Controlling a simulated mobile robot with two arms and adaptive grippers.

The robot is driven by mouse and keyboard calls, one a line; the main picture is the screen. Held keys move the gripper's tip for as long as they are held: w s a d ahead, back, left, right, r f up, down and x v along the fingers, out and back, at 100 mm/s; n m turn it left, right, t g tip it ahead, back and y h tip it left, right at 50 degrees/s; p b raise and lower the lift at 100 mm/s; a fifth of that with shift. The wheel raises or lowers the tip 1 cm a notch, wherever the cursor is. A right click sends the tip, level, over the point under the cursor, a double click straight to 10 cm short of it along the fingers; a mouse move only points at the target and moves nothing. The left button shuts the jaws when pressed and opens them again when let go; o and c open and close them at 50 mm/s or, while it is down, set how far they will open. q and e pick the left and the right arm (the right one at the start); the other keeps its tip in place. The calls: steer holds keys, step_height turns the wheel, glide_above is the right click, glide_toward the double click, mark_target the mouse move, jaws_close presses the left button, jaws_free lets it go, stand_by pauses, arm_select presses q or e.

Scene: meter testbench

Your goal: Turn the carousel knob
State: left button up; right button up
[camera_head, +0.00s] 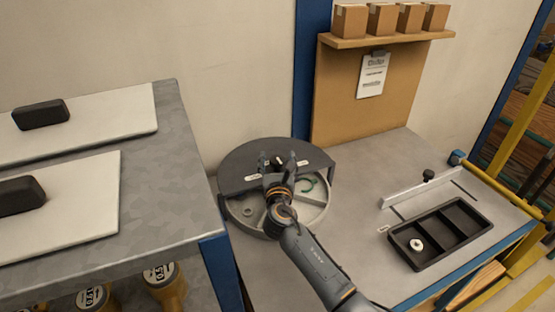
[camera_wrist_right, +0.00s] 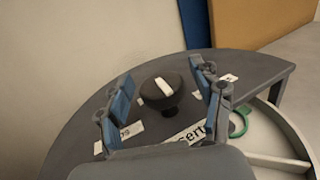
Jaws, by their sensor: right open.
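The carousel (camera_head: 240,166) is a round grey drum with a dark half cover at the back and open pale compartments in front. Its knob (camera_wrist_right: 160,93) is black and round with a white mark on top, and it stands on the dark cover. My right gripper (camera_wrist_right: 163,98) is open, with one blue-padded finger on each side of the knob and visible gaps between. In the head view the right gripper (camera_head: 278,160) reaches over the carousel and partly hides the knob. My left gripper is not in view.
A green ring (camera_wrist_right: 240,122) lies in a compartment. A black divided tray (camera_head: 432,262) with a small white part sits at right, near a metal bar (camera_head: 420,190). A higher grey bench (camera_head: 185,170) with white boards stands at left. A shelf (camera_head: 385,40) holds several boxes.

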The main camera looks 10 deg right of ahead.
steer(key=c, duration=1.2)
steer(key=shift+o, duration=0.2)
